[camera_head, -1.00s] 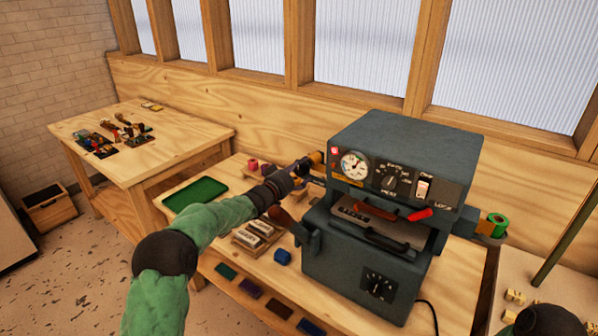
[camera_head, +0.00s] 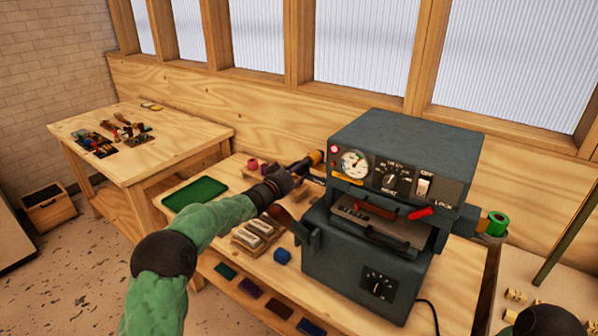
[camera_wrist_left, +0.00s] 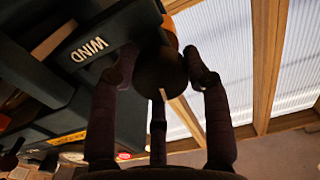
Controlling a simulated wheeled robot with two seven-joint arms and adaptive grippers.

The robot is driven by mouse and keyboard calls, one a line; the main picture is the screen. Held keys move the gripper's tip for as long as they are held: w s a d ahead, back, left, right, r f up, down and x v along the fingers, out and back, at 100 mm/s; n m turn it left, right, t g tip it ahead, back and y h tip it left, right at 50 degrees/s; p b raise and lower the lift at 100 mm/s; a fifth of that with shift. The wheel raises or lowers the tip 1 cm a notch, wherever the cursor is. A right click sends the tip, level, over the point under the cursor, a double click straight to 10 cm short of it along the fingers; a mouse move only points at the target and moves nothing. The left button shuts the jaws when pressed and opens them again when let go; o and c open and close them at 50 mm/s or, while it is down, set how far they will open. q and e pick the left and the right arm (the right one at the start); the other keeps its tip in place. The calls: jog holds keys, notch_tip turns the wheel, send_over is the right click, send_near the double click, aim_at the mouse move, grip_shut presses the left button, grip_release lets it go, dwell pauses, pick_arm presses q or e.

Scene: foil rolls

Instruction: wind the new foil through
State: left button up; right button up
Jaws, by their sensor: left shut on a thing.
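The dark grey foil machine (camera_head: 400,150) stands on the wooden bench with its gauge and dials facing me. My left gripper (camera_head: 305,166) reaches to its left side, just below an orange-brown roll (camera_head: 317,157). In the left wrist view, the gripper (camera_wrist_left: 166,75) has its fingers closed around a dark round knob (camera_wrist_left: 160,76), beside the word WIND on the machine's side. A green roll (camera_head: 497,223) sits on the machine's right side. The foil's path inside the machine is hidden. My right gripper is out of view.
A side table (camera_head: 150,150) carries small items. A power cord runs along the front right.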

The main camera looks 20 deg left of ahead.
pick_arm(q)
jog(key=m+b, duration=0.1)
jog(key=m, duration=0.3)
jog(key=shift+m+b, duration=0.3)
jog(key=shift+b, duration=0.05)
jog(key=m+b, duration=0.2)
jog(key=m, duration=0.1)
jog(key=shift+r+m, duration=0.1)
jog(key=shift+m, duration=0.3)
jog(key=m+b, duration=0.2)
jog(key=m, duration=0.2)
jog(key=shift+m+b, duration=1.35)
jog(key=shift+m, duration=1.15)
jog(key=o, duration=1.1)
jog(key=shift+d, duration=0.1)
jog(key=shift+o, duration=0.2)
jog(key=shift+s, duration=0.15)
jog(key=v, duration=1.2)
